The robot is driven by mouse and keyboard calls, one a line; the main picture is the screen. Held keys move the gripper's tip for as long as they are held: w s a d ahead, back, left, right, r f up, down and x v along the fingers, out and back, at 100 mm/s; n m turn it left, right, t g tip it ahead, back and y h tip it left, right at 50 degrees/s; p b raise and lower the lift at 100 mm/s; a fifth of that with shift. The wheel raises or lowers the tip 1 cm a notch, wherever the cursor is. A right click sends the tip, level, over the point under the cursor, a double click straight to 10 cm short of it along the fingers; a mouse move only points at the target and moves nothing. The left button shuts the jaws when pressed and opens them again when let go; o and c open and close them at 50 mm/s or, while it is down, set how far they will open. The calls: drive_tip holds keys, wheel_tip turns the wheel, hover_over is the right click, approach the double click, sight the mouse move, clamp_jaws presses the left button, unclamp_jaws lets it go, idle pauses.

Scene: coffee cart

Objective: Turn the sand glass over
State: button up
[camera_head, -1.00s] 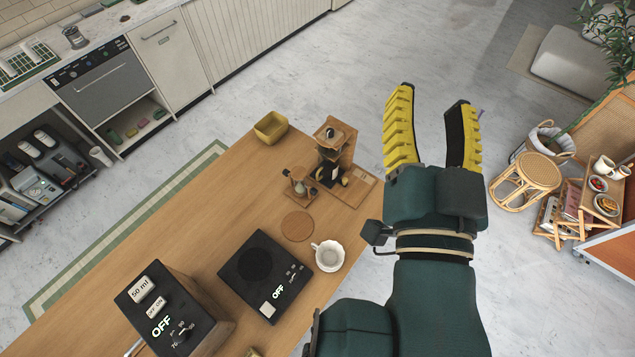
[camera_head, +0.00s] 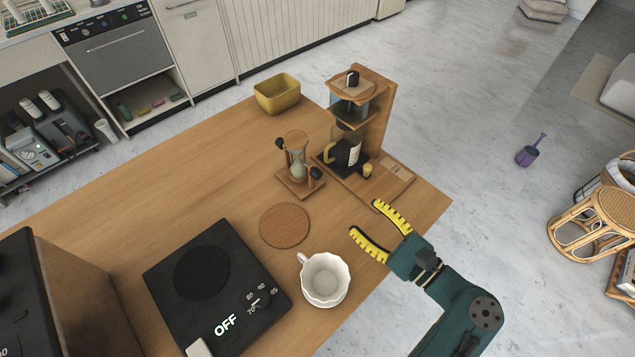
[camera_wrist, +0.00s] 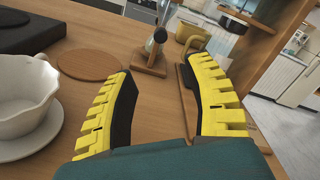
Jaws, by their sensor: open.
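The sand glass (camera_head: 297,164) stands upright in a wooden frame with dark knobs at its sides, on a square wooden base on the table. Pale sand shows in the lower part of its glass. It also shows beyond my fingers in the wrist view (camera_wrist: 154,50), partly cut off at the top. My gripper (camera_head: 373,222) is open and empty, with yellow ridged fingers, at the right edge of the table. It is apart from the sand glass, to its right and nearer the front. In the wrist view my open fingers (camera_wrist: 166,95) point towards the sand glass.
A wooden coffee maker (camera_head: 372,125) stands right behind the sand glass. A yellow bin (camera_head: 277,94) is behind. A round wooden coaster (camera_head: 285,226) and a white cup (camera_head: 325,277) on a saucer lie in front. A black scale-like device (camera_head: 217,285) is at the left front.

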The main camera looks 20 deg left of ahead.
sight(319, 176)
drive_tip(key=b+x, duration=0.3)
drive_tip(key=x, duration=1.2)
clamp_jaws()
